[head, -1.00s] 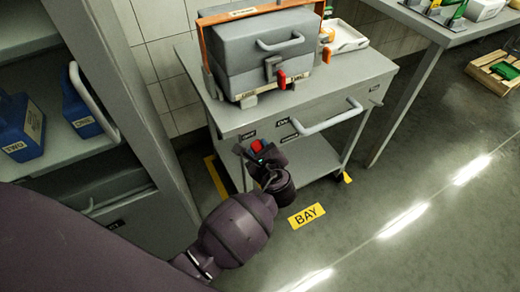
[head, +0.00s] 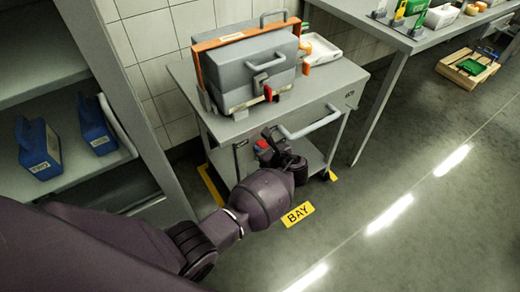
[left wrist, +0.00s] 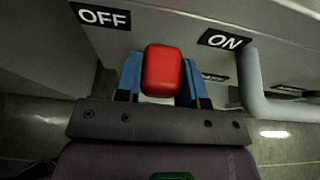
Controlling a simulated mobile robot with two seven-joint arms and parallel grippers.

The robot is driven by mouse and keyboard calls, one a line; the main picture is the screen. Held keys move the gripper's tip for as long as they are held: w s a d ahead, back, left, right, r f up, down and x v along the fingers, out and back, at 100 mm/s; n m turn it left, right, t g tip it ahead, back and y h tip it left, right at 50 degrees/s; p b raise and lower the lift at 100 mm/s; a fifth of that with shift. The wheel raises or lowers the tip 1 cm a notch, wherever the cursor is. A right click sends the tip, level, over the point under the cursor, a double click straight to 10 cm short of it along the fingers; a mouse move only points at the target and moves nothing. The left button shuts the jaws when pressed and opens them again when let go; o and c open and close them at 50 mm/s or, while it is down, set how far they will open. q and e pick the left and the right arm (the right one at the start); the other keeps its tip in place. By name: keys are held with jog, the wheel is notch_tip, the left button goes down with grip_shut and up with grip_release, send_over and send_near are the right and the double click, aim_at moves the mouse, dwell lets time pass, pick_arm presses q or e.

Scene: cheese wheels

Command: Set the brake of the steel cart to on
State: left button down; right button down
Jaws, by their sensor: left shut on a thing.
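The steel cart (head: 195,72) stands against the tiled wall with a grey case on top. Its brake lever has a red knob (left wrist: 167,70) at the cart's front face. In the left wrist view the knob is about midway between the OFF label (left wrist: 103,17) and the ON label (left wrist: 225,40). My left gripper (left wrist: 163,80) is shut on the red knob, with a blue finger on each side. In the head view my left gripper (head: 263,146) is at the cart's front, left of its handle bar. My right gripper is not in view.
The cart's handle bar (head: 310,125) is close to the right of the gripper. A grey case (head: 250,72) with an orange frame sits on the cart. A shelf with blue containers (head: 38,148) is at left. A yellow BAY mark (head: 298,214) lies on open floor.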

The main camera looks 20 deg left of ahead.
pick_arm(q)
jog(key=shift+w+d, duration=0.4)
jog(key=shift+d, duration=0.05)
jog(key=c, duration=0.7)
grip_release()
jog(key=shift+w+d, duration=0.1)
jog(key=shift+c, duration=0.2)
jog(key=shift+a, duration=0.2)
